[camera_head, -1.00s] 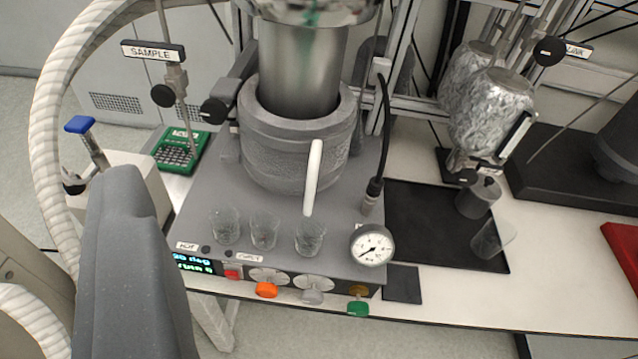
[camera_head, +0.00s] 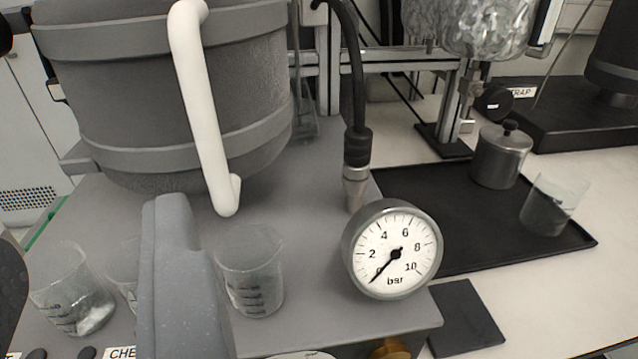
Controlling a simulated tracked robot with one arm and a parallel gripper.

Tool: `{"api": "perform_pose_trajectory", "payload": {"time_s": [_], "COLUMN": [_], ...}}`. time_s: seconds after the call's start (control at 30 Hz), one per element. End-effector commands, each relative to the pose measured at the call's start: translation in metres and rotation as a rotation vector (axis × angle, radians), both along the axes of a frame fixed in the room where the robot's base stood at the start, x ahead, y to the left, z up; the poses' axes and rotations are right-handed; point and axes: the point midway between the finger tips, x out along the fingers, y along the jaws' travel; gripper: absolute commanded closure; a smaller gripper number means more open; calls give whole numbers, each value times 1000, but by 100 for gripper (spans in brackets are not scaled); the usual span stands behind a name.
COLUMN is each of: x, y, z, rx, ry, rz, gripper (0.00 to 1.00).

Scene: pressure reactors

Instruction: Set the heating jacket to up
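The heating jacket (camera_head: 200,85) is a grey textured cylinder with two raised bands, large at upper left and cut off by the top edge. It stands over the grey reactor base (camera_head: 310,225); whether its underside touches the base is unclear. Its white handle (camera_head: 207,120) is an upright bar on the front, bent inward at its lower end. No finger is seen around the handle. The gap between fingers cannot be made out.
Glass beakers stand in front of the jacket, one (camera_head: 250,270) right beside my gripper and one (camera_head: 72,290) farther left. A pressure gauge (camera_head: 393,248) stands at the base's front right, below a black cable (camera_head: 356,90). A black tray (camera_head: 420,205) holds a metal pot (camera_head: 501,155) and a beaker (camera_head: 553,203).

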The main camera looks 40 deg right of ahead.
Motion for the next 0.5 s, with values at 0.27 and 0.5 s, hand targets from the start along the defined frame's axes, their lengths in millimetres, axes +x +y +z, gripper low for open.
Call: {"api": "perform_pose_trajectory", "payload": {"time_s": [0.27, 0.5], "x": [-12, 8], "y": [-29, -38], "z": [-29, -31], "rx": [-43, -43], "ry": [-24, -23], "rz": [-68, -69], "gripper": [68, 68]}}
